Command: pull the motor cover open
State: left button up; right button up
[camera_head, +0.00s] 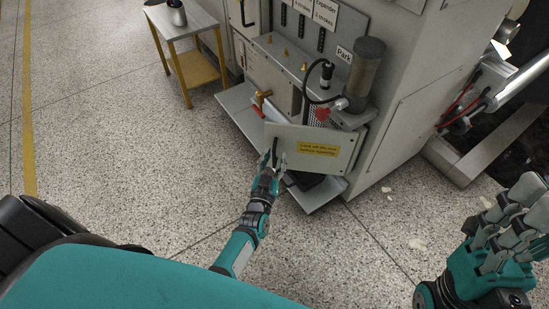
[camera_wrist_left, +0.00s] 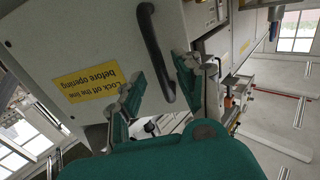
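The motor cover (camera_head: 340,137) is a pale grey panel with a yellow warning label, low on the front of the machine. In the left wrist view the cover (camera_wrist_left: 60,40) fills the upper left, label upside down. Its black bar handle (camera_wrist_left: 155,45) also shows in the head view (camera_head: 275,149) at the cover's left edge. My left gripper (camera_head: 274,163) is at this handle. In the wrist view its fingers (camera_wrist_left: 160,88) are spread on either side of the handle's end; I cannot tell if they touch it. My right gripper (camera_head: 510,222) is open and empty, far right of the cover.
The grey machine (camera_head: 425,110) rises behind the cover, with a dark cylinder (camera_head: 366,65) and a black hose above it. A grey ledge (camera_head: 318,194) juts out below. A small yellow-legged table (camera_head: 180,25) stands at the upper left. The speckled floor is clear at left.

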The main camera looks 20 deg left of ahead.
pick_arm(q)
jog(key=s+d, duration=0.1)
jog(key=s, duration=0.6)
jog(key=shift+s+d, duration=0.2)
